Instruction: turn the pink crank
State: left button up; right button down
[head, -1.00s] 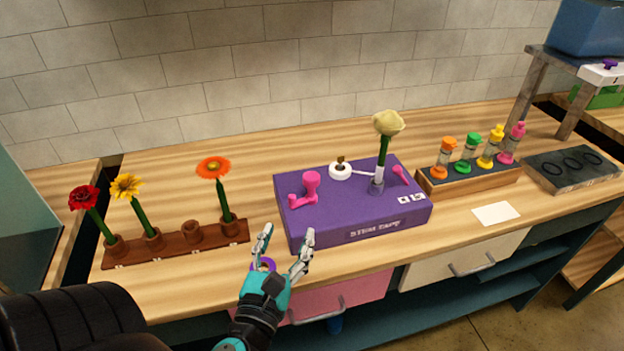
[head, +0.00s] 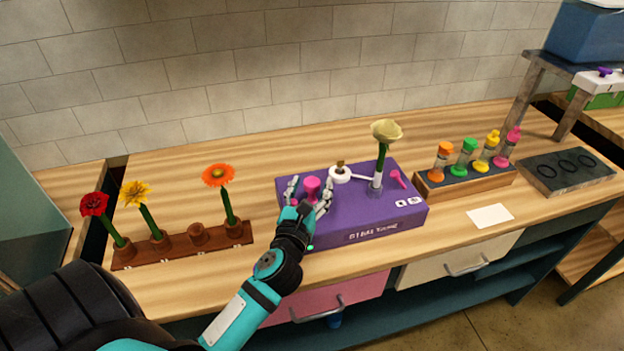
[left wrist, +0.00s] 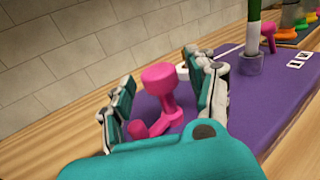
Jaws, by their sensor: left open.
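The pink crank (head: 312,186) stands on the left part of the purple box (head: 365,222). In the left wrist view the crank's upright knob (left wrist: 158,88) and its low arm show between my fingers. My left gripper (head: 308,194) is open, with one finger on each side of the crank. Whether the fingers touch it cannot be told. In the head view the gripper hides the lower part of the crank. My right gripper is not in view.
A pale flower (head: 386,132) stands upright in a holder on the box, right of a white ring (head: 340,174). A brown rack (head: 180,250) with flowers is at left, a wooden bottle rack (head: 466,184) at right. A white card (head: 490,215) lies in front.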

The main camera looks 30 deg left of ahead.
pick_arm(q)
jog(key=shift+w+a, duration=0.25)
jog(key=shift+w, duration=0.35)
grip_shut()
